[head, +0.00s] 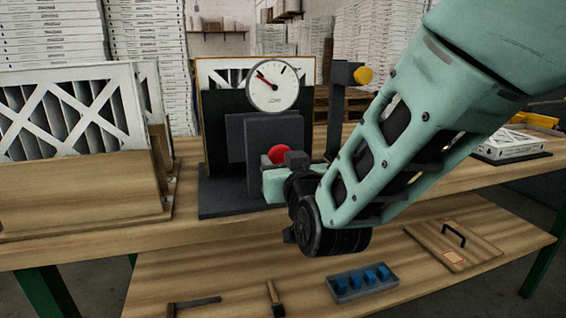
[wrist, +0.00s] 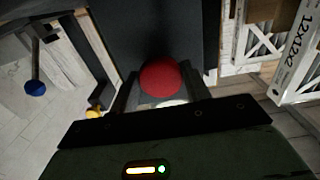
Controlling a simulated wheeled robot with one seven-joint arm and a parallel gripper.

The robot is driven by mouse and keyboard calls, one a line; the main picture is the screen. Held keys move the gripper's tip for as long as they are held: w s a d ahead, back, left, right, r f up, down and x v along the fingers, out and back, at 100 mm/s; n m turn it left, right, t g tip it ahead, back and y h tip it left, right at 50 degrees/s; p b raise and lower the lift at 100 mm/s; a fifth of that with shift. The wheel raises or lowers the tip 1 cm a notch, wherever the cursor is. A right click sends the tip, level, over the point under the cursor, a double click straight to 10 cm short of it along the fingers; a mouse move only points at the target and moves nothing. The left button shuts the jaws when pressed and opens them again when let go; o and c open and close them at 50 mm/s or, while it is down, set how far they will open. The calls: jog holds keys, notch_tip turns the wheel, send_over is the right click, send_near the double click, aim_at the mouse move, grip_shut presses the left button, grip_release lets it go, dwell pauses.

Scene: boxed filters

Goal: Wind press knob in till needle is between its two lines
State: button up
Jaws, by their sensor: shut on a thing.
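The press (head: 237,141) stands on the bench, a dark grey block and plate with a boxed filter behind. Its red round knob (head: 281,153) sticks out at the front and also shows in the wrist view (wrist: 160,77). My gripper (head: 285,165) is shut on the knob, with one finger on each side in the wrist view. The white dial (head: 272,88) is above the press. Its red needle (head: 264,80) points to the upper left. A short black mark shows at the dial's upper right; I cannot clearly make out both lines.
Cardboard-framed filters (head: 75,150) stand at the left of the bench. A dark post with a yellow knob (head: 363,75) rises right of the press. A lower shelf holds a tray of blue pieces (head: 362,282) and a handled wooden board (head: 453,245).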

jog(key=o, duration=1)
jog(key=b+v, duration=0.8)
jog(key=v, duration=0.9)
jog(key=shift+s+r+b, duration=0.1)
jog(key=shift+s+b, duration=0.15)
jog(key=shift+b, duration=0.1)
jog(key=shift+c, duration=0.2)
